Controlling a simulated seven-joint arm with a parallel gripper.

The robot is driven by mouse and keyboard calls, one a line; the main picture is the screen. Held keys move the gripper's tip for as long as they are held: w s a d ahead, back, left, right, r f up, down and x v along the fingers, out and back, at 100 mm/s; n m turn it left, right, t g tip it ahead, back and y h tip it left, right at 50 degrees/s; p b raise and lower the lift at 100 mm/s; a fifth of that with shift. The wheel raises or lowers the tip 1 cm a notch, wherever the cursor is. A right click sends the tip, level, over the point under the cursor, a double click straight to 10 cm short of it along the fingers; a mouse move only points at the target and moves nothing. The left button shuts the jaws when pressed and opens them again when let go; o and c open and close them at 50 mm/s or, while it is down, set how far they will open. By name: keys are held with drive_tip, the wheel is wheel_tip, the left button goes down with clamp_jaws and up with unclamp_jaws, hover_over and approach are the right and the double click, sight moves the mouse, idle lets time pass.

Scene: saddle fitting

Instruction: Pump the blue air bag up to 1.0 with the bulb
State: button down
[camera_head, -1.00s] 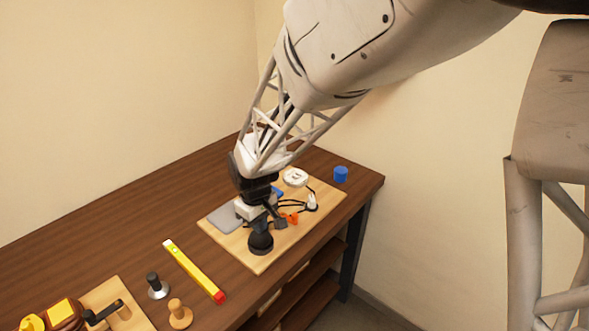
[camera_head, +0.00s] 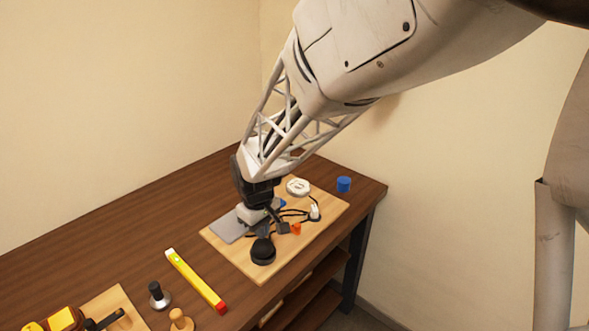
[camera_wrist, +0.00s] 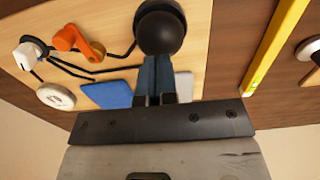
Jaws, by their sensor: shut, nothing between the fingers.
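The black bulb (camera_head: 263,251) sits on a dark round base near the front of a wooden board. It also shows at the top of the wrist view (camera_wrist: 160,30). My gripper (camera_head: 264,236) is shut and empty. Its two fingers lie side by side in the wrist view (camera_wrist: 158,62), with their tips close to the bulb; I cannot tell whether they touch it. The blue air bag (camera_wrist: 107,94) lies flat beside the gripper, mostly hidden in the head view. A white round gauge (camera_head: 298,187) stands behind; its reading is too small to tell.
An orange part (camera_head: 296,229) and a white fitting (camera_head: 315,211) with black hoses lie right of my gripper. A grey plate (camera_head: 228,228) is at its left. A blue cylinder (camera_head: 344,184) stands behind the board. A yellow level (camera_head: 195,281) lies left.

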sight(262, 242)
drive_tip(key=shift+f, duration=0.35)
drive_tip(key=shift+f, duration=0.7)
drive_tip(key=shift+f, duration=1)
drive_tip(key=shift+r, duration=2.05)
drive_tip(key=shift+r, duration=0.1)
drive_tip(key=shift+r, duration=2.4)
